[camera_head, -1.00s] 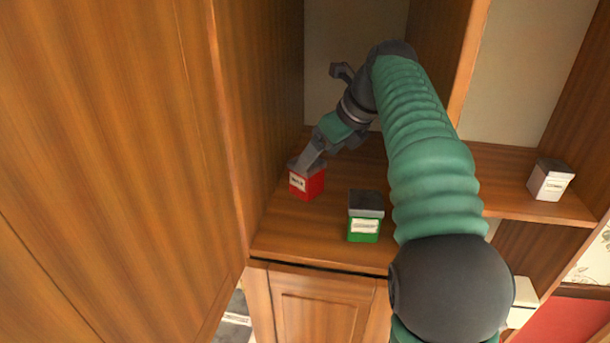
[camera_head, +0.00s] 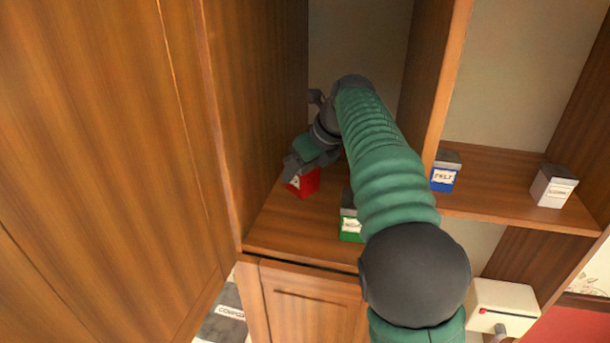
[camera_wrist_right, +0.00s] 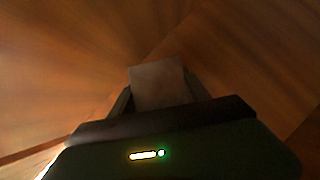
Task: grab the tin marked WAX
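A red tin (camera_head: 306,183) with a white label stands on the cupboard shelf against the left wall. Its label is partly covered and I cannot read it. My right gripper (camera_head: 292,167) reaches down over the tin and hides its top. In the right wrist view, the tin's greyish top (camera_wrist_right: 158,84) lies between the two fingers of my right gripper (camera_wrist_right: 158,98). The fingers are close along its sides, but whether they press on it is unclear. My left gripper is not in view.
A green tin (camera_head: 350,229) stands nearer the front edge, partly behind my right arm. A blue tin (camera_head: 443,180) and a white tin (camera_head: 552,188) stand on the shelf beyond the divider (camera_head: 436,85). A grey-topped box (camera_head: 228,318) lies lower left. A white appliance (camera_head: 503,306) is lower right.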

